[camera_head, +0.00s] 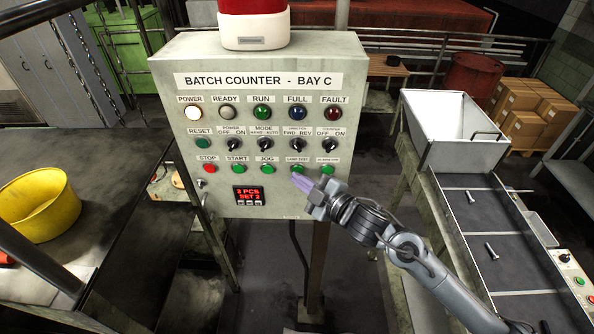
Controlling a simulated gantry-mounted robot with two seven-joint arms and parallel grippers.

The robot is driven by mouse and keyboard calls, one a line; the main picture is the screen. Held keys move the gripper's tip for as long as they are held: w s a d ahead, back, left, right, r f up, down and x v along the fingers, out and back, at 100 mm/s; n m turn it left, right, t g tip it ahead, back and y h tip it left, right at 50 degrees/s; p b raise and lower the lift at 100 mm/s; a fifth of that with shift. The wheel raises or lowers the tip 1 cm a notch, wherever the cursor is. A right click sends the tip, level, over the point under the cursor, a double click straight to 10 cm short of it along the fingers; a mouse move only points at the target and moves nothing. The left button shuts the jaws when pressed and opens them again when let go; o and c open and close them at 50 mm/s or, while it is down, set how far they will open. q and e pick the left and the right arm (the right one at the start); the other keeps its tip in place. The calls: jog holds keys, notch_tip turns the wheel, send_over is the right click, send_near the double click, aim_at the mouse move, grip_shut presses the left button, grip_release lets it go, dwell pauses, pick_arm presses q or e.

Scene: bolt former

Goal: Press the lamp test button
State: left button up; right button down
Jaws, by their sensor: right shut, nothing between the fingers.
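The control panel (220,105), a pale box labelled "BATCH COUNTER - BAY C", stands upright in the middle. Its bottom button row has a red STOP button (209,168) and several green ones. The lamp test button (297,169) is the green one under a small label that seems to read LAMP TEST, fourth from the left. My right gripper (298,180) is shut and empty, its tip just below and in front of this button. I cannot tell whether it touches. The POWER lamp (193,113) glows white; the other lamps look unlit. My left gripper is not in view.
The JOG button (267,169) and the alarm-labelled button (327,169) flank the lamp test button closely. Selector switches (296,145) sit just above. A red display (249,196) is lower left. A yellow bin (40,205) is at left; a conveyor (480,220) with bolts is at right.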

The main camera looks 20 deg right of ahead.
jog(key=s+a, duration=0.2)
jog(key=s, duration=0.3)
jog(key=shift+s+a, duration=0.2)
jog(key=shift+s, duration=0.1)
dwell(0.6)
jog(key=s+a+f+m+g+h+p, duration=0.1)
jog(key=s+f+m+g, duration=0.15)
jog(key=s+f, duration=0.35)
jog(key=s+a+f+m+g+h, duration=0.1)
jog(key=s+a+f+m, duration=0.15)
jog(key=s+f, duration=0.4)
jog(key=s+d+f+m+g+h, duration=0.2)
jog(key=s+d+f+m+g, duration=0.1)
jog(key=s, duration=0.5)
jog(key=s+d+f+m+g+h+p, duration=0.1)
jog(key=s+d+f+m+g, duration=0.3)
jog(key=s, duration=0.5)
jog(key=shift+d+f+g+h, duration=0.5)
jog(key=shift+f+g+h, duration=0.35)
jog(key=shift+f, duration=0.2)
jog(key=shift+w, duration=0.1)
